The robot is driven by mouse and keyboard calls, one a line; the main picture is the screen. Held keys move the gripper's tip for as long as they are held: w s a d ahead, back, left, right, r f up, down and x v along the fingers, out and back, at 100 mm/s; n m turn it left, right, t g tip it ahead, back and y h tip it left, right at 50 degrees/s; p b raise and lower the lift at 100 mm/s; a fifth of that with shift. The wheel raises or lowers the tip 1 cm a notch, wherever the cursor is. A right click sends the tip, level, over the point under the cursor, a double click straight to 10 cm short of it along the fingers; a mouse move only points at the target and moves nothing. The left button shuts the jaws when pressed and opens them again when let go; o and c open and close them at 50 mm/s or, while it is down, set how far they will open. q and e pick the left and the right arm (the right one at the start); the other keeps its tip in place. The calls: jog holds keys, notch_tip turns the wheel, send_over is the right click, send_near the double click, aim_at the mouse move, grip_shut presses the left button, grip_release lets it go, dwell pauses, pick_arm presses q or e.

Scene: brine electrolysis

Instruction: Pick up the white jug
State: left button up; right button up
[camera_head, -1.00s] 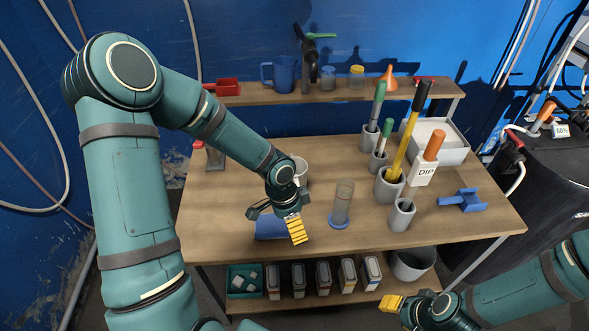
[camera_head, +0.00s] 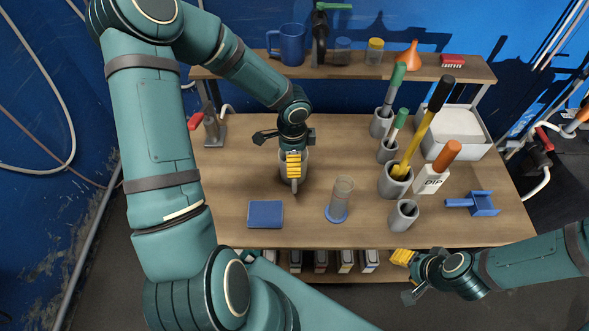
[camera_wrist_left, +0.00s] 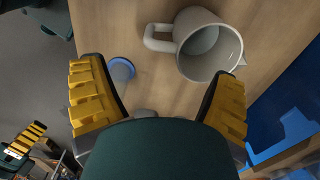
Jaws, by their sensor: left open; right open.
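The white jug (camera_wrist_left: 207,48) stands on the table. In the left wrist view I see its open mouth, with the handle pointing left. In the head view the jug (camera_head: 285,173) is mostly hidden by my left gripper (camera_head: 292,164), which is above it. In the left wrist view my left gripper (camera_wrist_left: 156,98) is open, its yellow fingers spread wide. Nothing is between the fingers, and the jug is beyond them, toward the top right. My right gripper (camera_head: 405,272) is open and empty at the table's front edge.
A clear cylinder with a blue base (camera_head: 340,200) stands right of the jug. A blue pad (camera_head: 265,214) lies in front. Grey pots holding tools (camera_head: 395,182), a white tray (camera_head: 457,132) and a blue stand (camera_head: 480,203) are at the right. A shelf (camera_head: 290,71) runs behind.

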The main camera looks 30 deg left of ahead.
pick_arm(q)
notch_tip(320, 180, down, 8)
jog(key=shift+d+f, duration=0.15)
jog(key=shift+f, duration=0.1)
dwell(0.4)
jog(key=c, duration=1.3)
